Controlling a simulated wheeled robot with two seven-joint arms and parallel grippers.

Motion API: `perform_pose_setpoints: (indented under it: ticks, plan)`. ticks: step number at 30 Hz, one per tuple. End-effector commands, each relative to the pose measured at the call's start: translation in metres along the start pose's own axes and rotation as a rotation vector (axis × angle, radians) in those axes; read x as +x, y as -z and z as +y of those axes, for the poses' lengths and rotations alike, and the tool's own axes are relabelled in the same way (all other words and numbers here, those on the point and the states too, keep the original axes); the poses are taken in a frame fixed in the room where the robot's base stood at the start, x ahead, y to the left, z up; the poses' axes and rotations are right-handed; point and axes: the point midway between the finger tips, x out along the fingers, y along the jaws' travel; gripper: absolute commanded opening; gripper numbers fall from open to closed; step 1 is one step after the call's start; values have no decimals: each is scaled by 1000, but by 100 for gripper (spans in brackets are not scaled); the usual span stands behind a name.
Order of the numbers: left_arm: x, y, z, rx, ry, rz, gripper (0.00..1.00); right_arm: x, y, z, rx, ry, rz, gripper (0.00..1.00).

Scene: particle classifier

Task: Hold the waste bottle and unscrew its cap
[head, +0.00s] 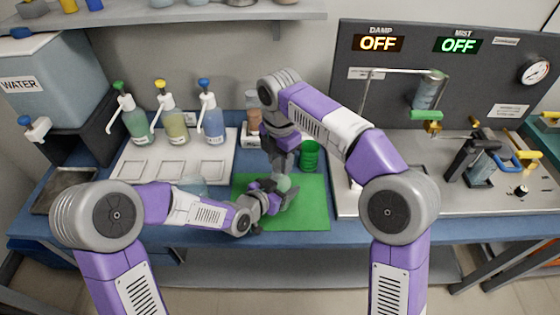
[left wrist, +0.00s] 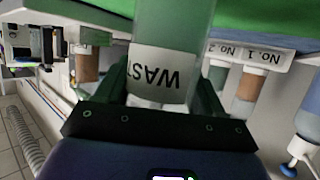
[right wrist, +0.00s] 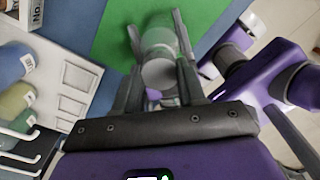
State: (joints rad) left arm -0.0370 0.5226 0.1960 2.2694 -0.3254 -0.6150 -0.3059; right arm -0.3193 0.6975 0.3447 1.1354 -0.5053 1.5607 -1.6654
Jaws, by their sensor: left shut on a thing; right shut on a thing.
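The waste bottle (left wrist: 165,65) is a pale green, clear cylinder with a white label reading "WAST" in the left wrist view. In the head view, a small part of the bottle (head: 283,184) shows above the green mat (head: 310,212). My left gripper (head: 277,195) is shut on its body from the side. My right gripper (head: 283,168) points down from above, with its fingers around the top. In the right wrist view, the pale round cap (right wrist: 159,74) sits between these fingers. The thread and the bottle's base are hidden.
A green cylindrical container (head: 309,155) stands just right of my right gripper. Pump bottles (head: 172,125) stand on a white tray (head: 135,165) at left. A metal apparatus tray (head: 350,205) lies at right. The mat's right part is clear.

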Motion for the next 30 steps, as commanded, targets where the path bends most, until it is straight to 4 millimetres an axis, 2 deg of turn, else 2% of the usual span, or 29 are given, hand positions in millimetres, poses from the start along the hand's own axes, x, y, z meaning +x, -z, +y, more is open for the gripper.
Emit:
perform_pose_setpoints:
  ticks: [16, 24, 30]
  plan:
    - [0, 0, 0, 0, 0, -1, 0, -8, 0, 0, 0, 0, 1, 3]
    - [0, 0, 0, 0, 0, -1, 0, -39, 0, 1, 0, -2, 0, 3]
    - [0, 0, 0, 0, 0, -1, 0, -47, 0, 0, 0, 1, 1, 3]
